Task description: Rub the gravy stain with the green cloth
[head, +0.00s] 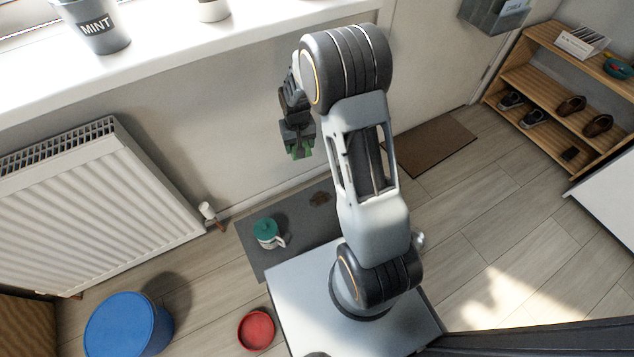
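The gravy stain looks to be the brown patch (320,199) on the dark grey mat (258,262), near the mat's far edge by the wall. My gripper (298,148) hangs in the air, above and a little left of the stain in the picture, with a clear gap to the mat.
A radiator (95,205) and windowsill (180,45) are at left. A blue tub (128,325) and red bowl (256,330) are on the floor. A shoe rack (560,90) stands at right.

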